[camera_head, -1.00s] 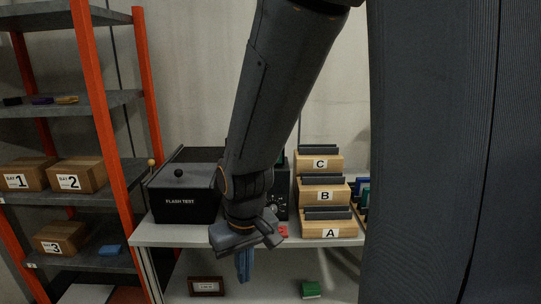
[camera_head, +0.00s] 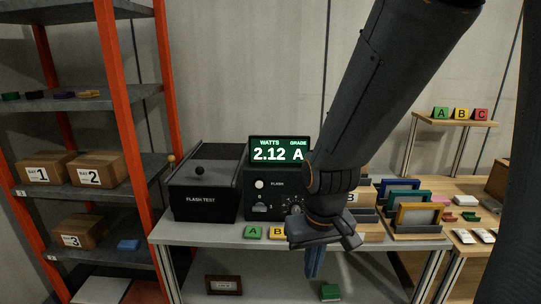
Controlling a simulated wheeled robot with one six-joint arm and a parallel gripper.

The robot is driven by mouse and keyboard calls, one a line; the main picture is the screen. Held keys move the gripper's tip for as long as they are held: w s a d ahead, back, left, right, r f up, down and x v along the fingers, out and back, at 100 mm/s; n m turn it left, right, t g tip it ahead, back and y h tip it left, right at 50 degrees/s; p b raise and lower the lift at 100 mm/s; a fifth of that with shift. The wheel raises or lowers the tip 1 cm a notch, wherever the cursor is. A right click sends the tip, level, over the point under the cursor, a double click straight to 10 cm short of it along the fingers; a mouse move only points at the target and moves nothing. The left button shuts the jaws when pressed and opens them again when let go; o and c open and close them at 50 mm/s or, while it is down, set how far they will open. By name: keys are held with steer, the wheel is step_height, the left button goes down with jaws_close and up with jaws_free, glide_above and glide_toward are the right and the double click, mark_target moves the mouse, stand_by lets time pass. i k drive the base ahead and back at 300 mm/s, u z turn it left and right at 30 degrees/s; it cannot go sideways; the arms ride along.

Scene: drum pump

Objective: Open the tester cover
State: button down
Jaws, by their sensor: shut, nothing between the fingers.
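The tester is a black box marked FLASH TEST (camera_head: 201,201) on the left of the grey bench. Its cover (camera_head: 212,165) is down over the top, with a round black knob (camera_head: 200,171) near its front edge. My arm hides part of the meter unit and the stepped wooden racks.
Green A (camera_head: 253,232) and yellow B (camera_head: 278,232) tags lie on the bench front. Panel holders (camera_head: 415,215) stand at right. An orange-framed shelf (camera_head: 118,130) with boxes is close on the left. A small ball-topped lever (camera_head: 170,159) stands at the tester's left.

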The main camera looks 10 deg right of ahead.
mark_target(194, 172)
steer(key=u, duration=0.1)
steer(key=k, duration=0.35)
steer(key=z, duration=0.15)
steer(key=i, duration=1)
steer(key=u, duration=0.75)
